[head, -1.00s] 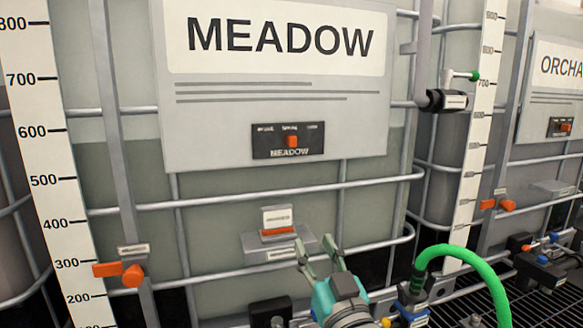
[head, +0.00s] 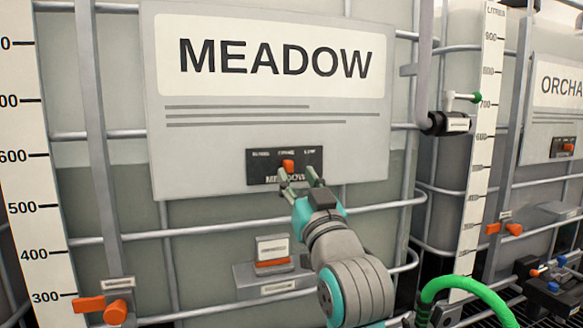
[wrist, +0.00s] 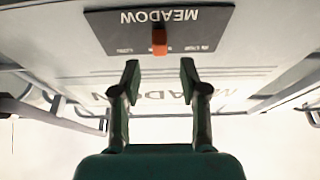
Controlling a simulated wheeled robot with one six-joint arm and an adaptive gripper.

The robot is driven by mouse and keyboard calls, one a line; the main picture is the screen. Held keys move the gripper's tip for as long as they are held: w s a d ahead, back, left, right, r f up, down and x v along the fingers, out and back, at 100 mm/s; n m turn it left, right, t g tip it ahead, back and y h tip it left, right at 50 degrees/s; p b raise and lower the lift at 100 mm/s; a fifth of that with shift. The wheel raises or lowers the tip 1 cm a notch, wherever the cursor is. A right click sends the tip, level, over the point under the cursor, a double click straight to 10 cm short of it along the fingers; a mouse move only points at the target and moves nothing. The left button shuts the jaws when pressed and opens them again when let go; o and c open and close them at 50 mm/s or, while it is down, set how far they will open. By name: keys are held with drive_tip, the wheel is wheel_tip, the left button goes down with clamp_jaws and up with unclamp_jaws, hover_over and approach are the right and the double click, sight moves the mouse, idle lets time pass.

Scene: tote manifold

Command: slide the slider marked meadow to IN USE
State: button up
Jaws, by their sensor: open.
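The meadow slider is a small orange knob (head: 288,165) on a black plate (head: 255,168) marked MEADOW, low on the white sign panel. The knob stands at about the middle of its row of three small labels, which are too small to read surely. My gripper (head: 299,178) is open and empty, just below and in front of the plate. In the wrist view its fingertips (wrist: 159,76) are spread to either side of the knob's line, apart from it.
Metal cage bars (head: 375,203) cross the tank in front. A grey shelf with an orange-fronted holder (head: 273,263) sits below the panel. A green hose (head: 470,283) curves at lower right. A similar orange slider (head: 568,147) is on the ORCHARD tank at right.

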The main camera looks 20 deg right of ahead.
sight(290, 164)
drive_tip(key=shift+x, duration=2.15)
clamp_jaws()
